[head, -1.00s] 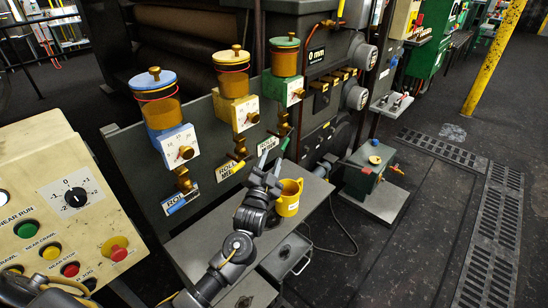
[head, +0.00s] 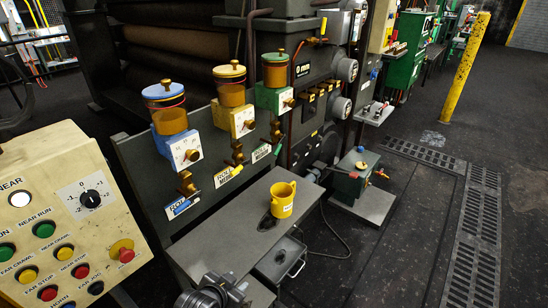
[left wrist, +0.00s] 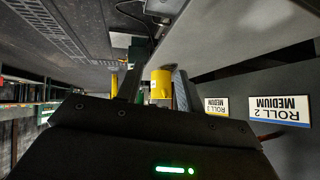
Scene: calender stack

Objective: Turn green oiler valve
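The green-lidded oiler (head: 275,72) stands at the right end of a row of three oilers, on a green block with a white dial. Below it is a brass valve (head: 276,130). Its green handle (head: 278,147) is small here, and I cannot tell its exact angle. My left gripper (head: 236,291) is low at the bottom of the head view, well in front of and below the oilers, apart from the valve. In the left wrist view its two fingers (left wrist: 157,74) are spread with nothing between them. The right gripper is out of view.
A yellow mug (head: 282,199) stands on the grey shelf (head: 235,225) below the oilers. It shows beyond the fingers in the left wrist view (left wrist: 161,82). The blue oiler (head: 168,118) and yellow oiler (head: 232,95) stand left. A button panel (head: 105,215) fills the left.

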